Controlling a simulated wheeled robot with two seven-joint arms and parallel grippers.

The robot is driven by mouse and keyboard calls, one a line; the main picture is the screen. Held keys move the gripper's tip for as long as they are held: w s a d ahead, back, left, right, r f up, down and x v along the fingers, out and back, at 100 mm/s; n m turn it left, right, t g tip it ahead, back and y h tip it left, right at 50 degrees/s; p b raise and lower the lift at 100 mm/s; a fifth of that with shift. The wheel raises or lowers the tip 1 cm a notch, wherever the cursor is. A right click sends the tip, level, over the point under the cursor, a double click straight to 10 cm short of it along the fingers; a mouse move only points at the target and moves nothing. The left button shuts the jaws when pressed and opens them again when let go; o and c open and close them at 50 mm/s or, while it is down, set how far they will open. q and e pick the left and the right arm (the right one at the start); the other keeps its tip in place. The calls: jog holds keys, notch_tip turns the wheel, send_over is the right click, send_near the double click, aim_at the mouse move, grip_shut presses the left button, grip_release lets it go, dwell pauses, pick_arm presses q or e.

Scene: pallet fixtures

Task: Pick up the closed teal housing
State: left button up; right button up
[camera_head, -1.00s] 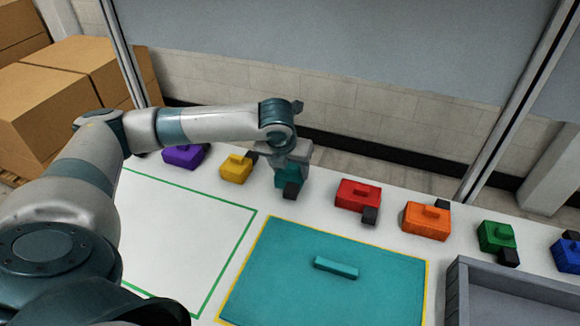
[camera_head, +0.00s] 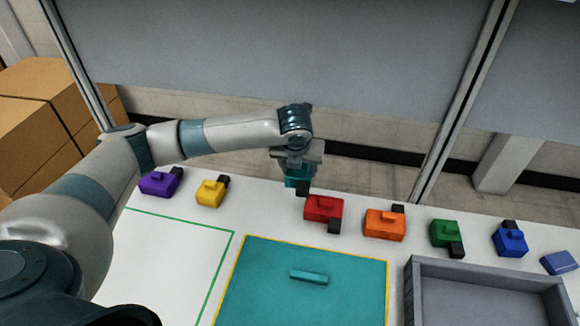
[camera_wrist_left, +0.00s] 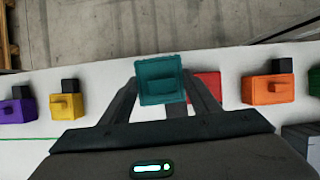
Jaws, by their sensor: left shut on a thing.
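The teal housing (camera_head: 294,181) is a small box held by my left gripper (camera_head: 296,170), at the far edge of the table between the yellow and red housings. In the head view the gripper hides its upper part. A black block (camera_head: 303,188) shows at its lower right. In the left wrist view the teal housing (camera_wrist_left: 160,80) sits between the two fingers of my left gripper (camera_wrist_left: 160,92), which are shut on it. It appears raised above the table. My right gripper is in neither view.
Purple (camera_head: 160,183), yellow (camera_head: 210,192), red (camera_head: 323,207), orange (camera_head: 385,224), green (camera_head: 445,234) and blue (camera_head: 510,241) housings stand in a row. A teal mat (camera_head: 345,300) bears a teal bar (camera_head: 309,277). A grey tray (camera_head: 480,267) stands at right. The green-outlined area (camera_head: 170,265) is clear.

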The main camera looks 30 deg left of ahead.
pick_arm(q)
jog(key=shift+d, duration=0.15)
dwell(0.6)
jog(key=n, duration=0.1)
jog(key=s+d+n+b, duration=0.1)
jog(key=n+y, duration=0.1)
jog(key=shift+s+d+f, duration=0.2)
jog(key=shift+s, duration=0.05)
jog(key=s+d+n+g+h+b, duration=0.1)
jog(key=s+n+g+b, duration=0.3)
jog(key=s+n, duration=0.5)
jog(key=s+d+n+g+h+b, duration=0.1)
jog(key=s+d+n+g+b, duration=0.2)
jog(key=s+n, duration=0.6)
jog(key=r+n+g+b, duration=0.1)
jog(key=n, duration=1)
jog(key=shift+d+n+g+b, duration=0.3)
jog(key=shift+n+g+b, duration=0.05)
jog(key=shift+n+g, duration=0.05)
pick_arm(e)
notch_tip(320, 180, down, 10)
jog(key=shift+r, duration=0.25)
pick_arm(q)
jog(key=shift+s, duration=0.1)
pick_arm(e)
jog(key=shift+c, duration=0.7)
